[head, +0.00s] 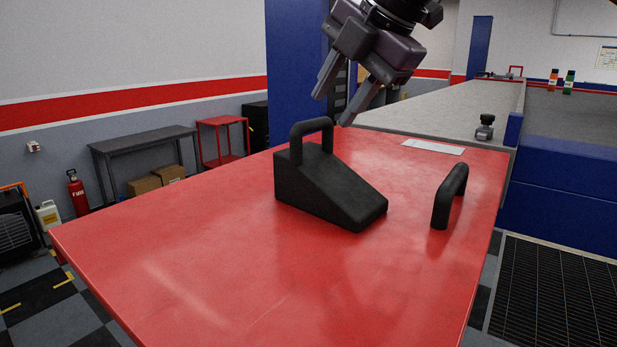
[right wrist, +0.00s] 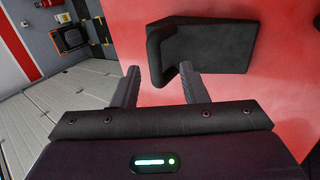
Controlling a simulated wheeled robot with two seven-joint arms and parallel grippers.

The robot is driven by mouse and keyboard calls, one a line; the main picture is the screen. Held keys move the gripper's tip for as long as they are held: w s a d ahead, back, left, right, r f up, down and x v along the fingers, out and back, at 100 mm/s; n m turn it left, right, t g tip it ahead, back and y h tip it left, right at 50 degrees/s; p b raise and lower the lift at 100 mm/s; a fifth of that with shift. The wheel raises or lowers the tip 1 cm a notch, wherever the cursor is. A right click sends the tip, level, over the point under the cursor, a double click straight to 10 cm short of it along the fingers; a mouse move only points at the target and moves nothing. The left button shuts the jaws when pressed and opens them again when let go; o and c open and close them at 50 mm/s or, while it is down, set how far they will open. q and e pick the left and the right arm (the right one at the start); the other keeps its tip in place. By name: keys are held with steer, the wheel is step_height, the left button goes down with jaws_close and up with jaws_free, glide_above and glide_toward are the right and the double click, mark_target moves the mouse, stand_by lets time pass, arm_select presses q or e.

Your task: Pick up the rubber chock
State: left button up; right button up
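The black rubber chock (head: 328,190) is a wedge with a loop handle (head: 312,138) at its tall end. It sits on the red table (head: 190,245), sloping down to the right. My right gripper (head: 333,108) is open and empty, above and just behind the chock's handle in the head view. In the right wrist view the chock (right wrist: 215,45) lies beyond the fingertips of my right gripper (right wrist: 160,72), with its handle end nearest. The fingers look apart from the handle. My left gripper is in neither view.
A black handle (head: 450,195) stands on the red table to the right of the chock. A white sheet (head: 433,146) lies at the table's far edge. A grey counter (head: 440,108) with a small dark knobbed object (head: 485,127) is behind. The table's front left is clear.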

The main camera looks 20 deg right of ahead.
mark_target(319, 121)
steer(key=shift+f, duration=0.45)
steer(key=shift+w+a+f, duration=0.15)
steer(key=shift+w+f, duration=0.05)
steer(key=shift+f, duration=0.1)
steer(key=w+a+f, duration=0.2)
steer(key=w+f, duration=0.1)
steer(key=shift+w+a+f, duration=0.1)
steer(key=shift+s, duration=0.25)
steer(key=shift+c, duration=0.2)
steer(key=shift+d, duration=0.2)
steer(key=shift+c, duration=1.1)
jaws_close()
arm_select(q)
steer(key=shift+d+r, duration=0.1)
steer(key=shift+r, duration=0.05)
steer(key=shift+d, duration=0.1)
